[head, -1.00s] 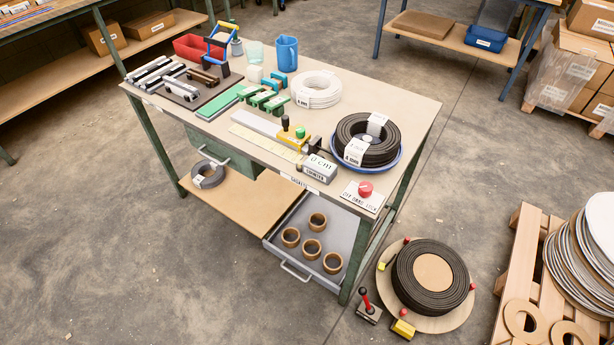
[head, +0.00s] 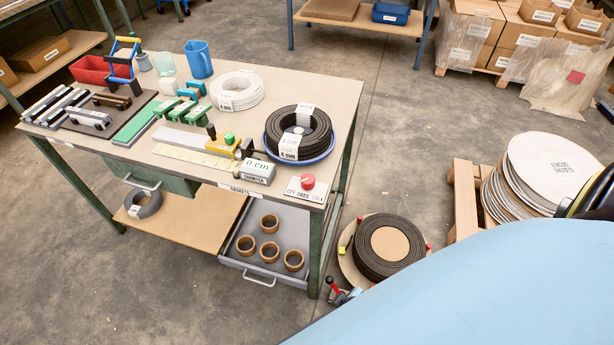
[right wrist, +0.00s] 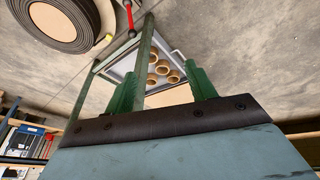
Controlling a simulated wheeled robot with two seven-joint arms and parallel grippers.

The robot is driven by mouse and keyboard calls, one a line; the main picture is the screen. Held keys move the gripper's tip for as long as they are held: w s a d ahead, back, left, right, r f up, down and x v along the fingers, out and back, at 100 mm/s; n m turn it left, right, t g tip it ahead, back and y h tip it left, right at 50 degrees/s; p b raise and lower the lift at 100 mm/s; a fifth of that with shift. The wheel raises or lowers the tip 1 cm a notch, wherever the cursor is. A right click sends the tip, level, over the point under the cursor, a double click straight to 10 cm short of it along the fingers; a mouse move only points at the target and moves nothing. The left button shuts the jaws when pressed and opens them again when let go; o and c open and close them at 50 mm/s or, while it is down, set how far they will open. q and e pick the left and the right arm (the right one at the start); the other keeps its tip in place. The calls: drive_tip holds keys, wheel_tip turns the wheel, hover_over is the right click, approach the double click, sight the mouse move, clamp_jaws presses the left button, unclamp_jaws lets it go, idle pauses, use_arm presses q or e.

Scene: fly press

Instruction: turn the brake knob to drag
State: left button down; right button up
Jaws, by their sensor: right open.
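The brake knob (head: 307,182) is a red round knob on a pale plate (head: 305,192) lettered OFF, DRAG, LOCK, at the front right corner of the workbench. Its exact setting is too small to tell. My right gripper (right wrist: 160,88) shows in the right wrist view with its two green fingers apart and nothing between them. Beyond the fingers are the open drawer and a bench leg; the knob is not visible in that view. In the head view my blue right arm fills the lower right. My left gripper is not in view.
A coil of black cable (head: 299,131) in a blue dish and a counter box (head: 255,171) sit near the knob plate. The open drawer (head: 243,262) holds several brown rings. A black reel (head: 388,246) lies on the floor. Stacked discs (head: 540,165) stand on a pallet at right.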

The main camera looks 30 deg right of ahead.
drive_tip(key=w+a+r+n+t+b, duration=0.1)
drive_tip(key=w+r+t, duration=0.3)
drive_tip(key=w+r, duration=0.65)
drive_tip(key=w+r+n+t, duration=0.2)
drive_tip(key=w+r+t, duration=0.25)
drive_tip(key=r, duration=1.15)
drive_tip(key=w+a+r+n+t+b, duration=0.1)
drive_tip(key=w+r+t, duration=0.3)
drive_tip(key=w+r, duration=0.65)
drive_tip(key=a+r+n+t+y, duration=0.3)
drive_tip(key=a+r+n+y, duration=0.4)
drive_tip(key=r+n+y, duration=0.4)
drive_tip(key=a+r+n+g+y, duration=0.2)
drive_tip(key=a+r+n, duration=0.1)
drive_tip(key=n, duration=0.2)
drive_tip(key=n+g+h, duration=1.3)
drive_tip(key=n+g, duration=0.4)
drive_tip(key=g, duration=0.1)
approach(308, 179)
wheel_tip(308, 179, down, 8)
drive_tip(key=shift+s+d+r+b, duration=0.1)
drive_tip(key=shift+r+b, duration=0.1)
drive_tip(key=shift+b, duration=0.35)
drive_tip(key=shift+f, duration=0.6)
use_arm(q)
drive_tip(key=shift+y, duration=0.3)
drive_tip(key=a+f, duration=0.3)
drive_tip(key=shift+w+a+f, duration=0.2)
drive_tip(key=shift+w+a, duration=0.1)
